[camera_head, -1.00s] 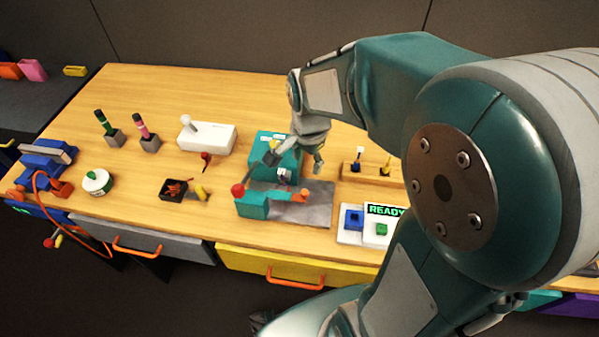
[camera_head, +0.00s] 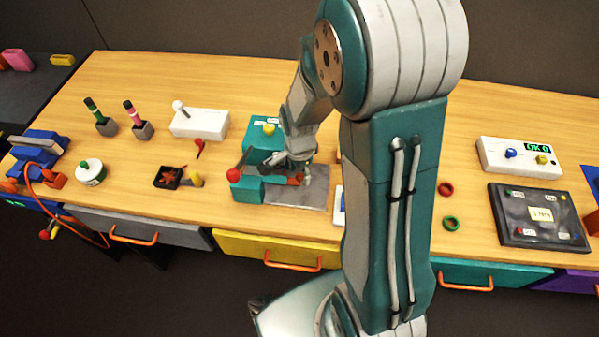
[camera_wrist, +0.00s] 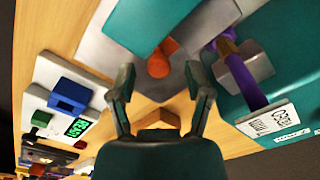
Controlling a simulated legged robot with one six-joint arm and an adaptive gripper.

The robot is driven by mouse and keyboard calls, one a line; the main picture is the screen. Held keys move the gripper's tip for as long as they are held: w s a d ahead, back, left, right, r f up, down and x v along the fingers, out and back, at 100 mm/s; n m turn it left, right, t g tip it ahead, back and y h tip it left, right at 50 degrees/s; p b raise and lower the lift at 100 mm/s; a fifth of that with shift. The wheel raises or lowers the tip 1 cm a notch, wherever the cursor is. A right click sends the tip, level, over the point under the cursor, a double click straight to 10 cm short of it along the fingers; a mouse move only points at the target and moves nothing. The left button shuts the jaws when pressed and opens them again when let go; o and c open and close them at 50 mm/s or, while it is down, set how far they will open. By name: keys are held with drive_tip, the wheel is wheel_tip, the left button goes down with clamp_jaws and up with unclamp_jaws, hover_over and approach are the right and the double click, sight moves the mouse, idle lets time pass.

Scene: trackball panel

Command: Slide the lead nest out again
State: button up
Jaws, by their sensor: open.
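An orange knob (camera_wrist: 160,60) sits at the edge of a teal block (camera_wrist: 150,22) in the wrist view. I take it as part of the lead nest, but cannot be sure. My gripper (camera_wrist: 163,88) is open, its two fingers on either side of the knob's line; contact cannot be told. In the head view my gripper (camera_head: 301,162) is low over the plate and hides part of the fixture.
A purple part on a grey block (camera_wrist: 245,72) and a white label (camera_wrist: 270,122) stand close to the right finger in the wrist view. A button box with a blue button (camera_wrist: 70,95) is at left. My arm hides the table's middle in the head view.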

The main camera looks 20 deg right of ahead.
drive_tip(key=shift+f, duration=0.4)
clamp_jaws()
